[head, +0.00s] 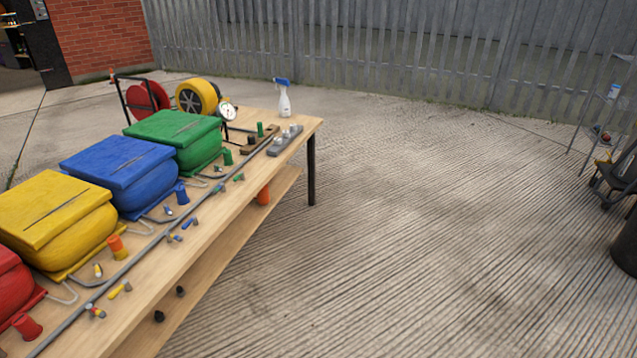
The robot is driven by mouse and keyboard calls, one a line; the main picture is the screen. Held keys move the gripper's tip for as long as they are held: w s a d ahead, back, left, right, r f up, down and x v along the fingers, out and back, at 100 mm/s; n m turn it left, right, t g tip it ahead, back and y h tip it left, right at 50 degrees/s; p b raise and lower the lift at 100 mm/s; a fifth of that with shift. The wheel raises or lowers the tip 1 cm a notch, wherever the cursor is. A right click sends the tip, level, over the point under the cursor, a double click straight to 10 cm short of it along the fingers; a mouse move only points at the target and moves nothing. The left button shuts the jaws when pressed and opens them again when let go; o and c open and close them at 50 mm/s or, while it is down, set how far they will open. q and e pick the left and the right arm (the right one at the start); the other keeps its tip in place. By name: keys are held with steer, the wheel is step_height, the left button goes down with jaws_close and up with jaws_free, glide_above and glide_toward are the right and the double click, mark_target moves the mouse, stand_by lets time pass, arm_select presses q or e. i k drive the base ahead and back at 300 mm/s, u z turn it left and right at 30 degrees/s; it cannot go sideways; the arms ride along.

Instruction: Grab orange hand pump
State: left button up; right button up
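I cannot make out a clear orange hand pump. A small orange cylinder (263,195) shows on the lower shelf beneath the right part of the table, partly under the table edge. Another small orange piece (117,245) stands on the tabletop beside the yellow box. I cannot tell whether either is the pump. Neither of my grippers is in view.
A long wooden table (213,213) holds red, yellow (62,225), blue (118,170) and green (175,135) boxes, a long grey pipe, small fittings, a gauge (227,112) and a spray bottle (284,98). Open concrete (430,220) lies right. Dark equipment (617,172) stands at the right edge.

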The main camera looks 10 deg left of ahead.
mark_target(264, 198)
steer(key=z, duration=0.3)
steer(key=i, duration=1.25)
steer(key=u, duration=0.8)
steer(key=i, duration=1.65)
steer(key=u, duration=2.1)
